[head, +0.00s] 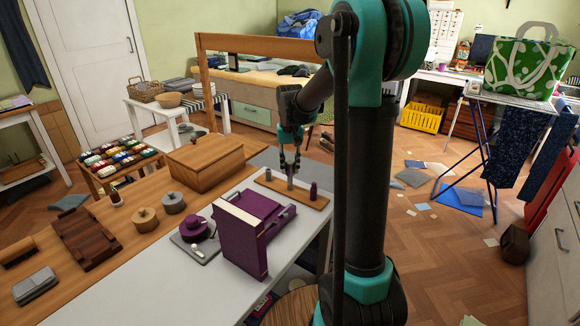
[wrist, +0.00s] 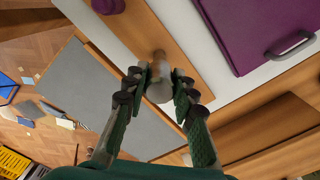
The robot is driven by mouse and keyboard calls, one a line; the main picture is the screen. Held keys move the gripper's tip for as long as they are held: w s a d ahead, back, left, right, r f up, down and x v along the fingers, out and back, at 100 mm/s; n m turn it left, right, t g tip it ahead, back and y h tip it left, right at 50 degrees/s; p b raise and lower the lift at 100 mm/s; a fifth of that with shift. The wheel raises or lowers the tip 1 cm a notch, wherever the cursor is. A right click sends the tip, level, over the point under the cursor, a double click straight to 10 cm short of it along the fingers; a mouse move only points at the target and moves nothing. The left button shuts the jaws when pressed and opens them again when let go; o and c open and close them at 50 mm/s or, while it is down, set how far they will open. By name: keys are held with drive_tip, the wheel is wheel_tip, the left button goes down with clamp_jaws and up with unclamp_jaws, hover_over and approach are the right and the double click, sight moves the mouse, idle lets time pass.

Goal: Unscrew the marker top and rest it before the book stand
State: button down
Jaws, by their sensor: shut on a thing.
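My gripper (head: 290,168) points down over a narrow wooden board (head: 268,184) on the table. It is shut on a small grey upright piece, the marker top as far as I can tell; this shows between the fingers in the wrist view (wrist: 159,89). Its lower part looks blurred there, so I cannot tell whether it is apart from the marker below. A purple peg-like piece (head: 313,190) stands on the same board. A large purple book-shaped block (head: 240,243) stands upright nearer the front. A dark brown slatted wooden piece (head: 86,238) lies at left; I cannot tell which is the book stand.
A purple case with a handle (head: 262,208) lies close to the board. A wooden box (head: 204,160) stands behind, left of my gripper. Round lidded pots (head: 146,219) and a grey tray (head: 195,246) sit farther left. The white front strip (head: 165,291) is mostly bare.

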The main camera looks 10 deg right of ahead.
drive_tip(key=shift+n, duration=1.7)
drive_tip(key=n, duration=0.3)
drive_tip(key=shift+n, duration=0.4)
drive_tip(key=n, duration=0.3)
drive_tip(key=shift+d, duration=0.1)
drive_tip(key=shift+n, duration=1.8)
